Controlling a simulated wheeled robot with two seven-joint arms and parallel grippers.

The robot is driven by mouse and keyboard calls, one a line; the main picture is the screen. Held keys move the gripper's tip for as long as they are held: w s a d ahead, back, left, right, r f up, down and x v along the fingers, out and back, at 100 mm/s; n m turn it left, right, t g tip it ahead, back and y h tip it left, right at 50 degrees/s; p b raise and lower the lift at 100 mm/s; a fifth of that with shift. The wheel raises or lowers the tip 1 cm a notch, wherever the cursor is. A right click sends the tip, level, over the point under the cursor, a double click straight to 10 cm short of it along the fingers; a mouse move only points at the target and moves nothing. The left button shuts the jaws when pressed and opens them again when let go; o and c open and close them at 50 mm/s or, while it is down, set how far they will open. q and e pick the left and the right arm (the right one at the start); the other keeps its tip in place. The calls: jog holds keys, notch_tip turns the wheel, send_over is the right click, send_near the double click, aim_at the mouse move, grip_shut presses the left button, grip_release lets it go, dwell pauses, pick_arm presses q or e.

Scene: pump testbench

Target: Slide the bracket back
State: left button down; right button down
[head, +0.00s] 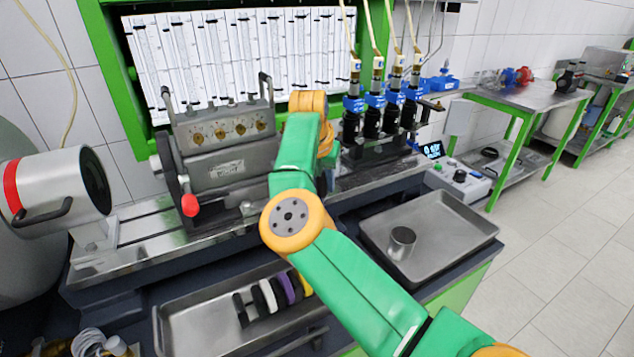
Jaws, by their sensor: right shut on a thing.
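A black bracket (384,152) with several upright blue and black injectors stands on the bench rail, right of the grey pump housing. My right arm reaches in from the lower right. My right gripper (332,154) is at the left end of the bracket, pointing down and mostly hidden behind my own wrist. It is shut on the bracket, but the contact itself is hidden. My left gripper is not in view.
The grey pump housing (224,140) with gold knobs and a red-knobbed lever stands left of my wrist. A tray (455,225) with a metal cup (402,242) lies at right. Another tray (190,330) holds several rings. Hoses (349,25) rise from the injectors.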

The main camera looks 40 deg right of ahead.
jog(key=c, duration=0.8)
grip_release()
jog(key=shift+o, duration=0.9)
jog(key=shift+w+a, duration=0.1)
jog(key=b+v, duration=0.1)
jog(key=v, duration=0.6)
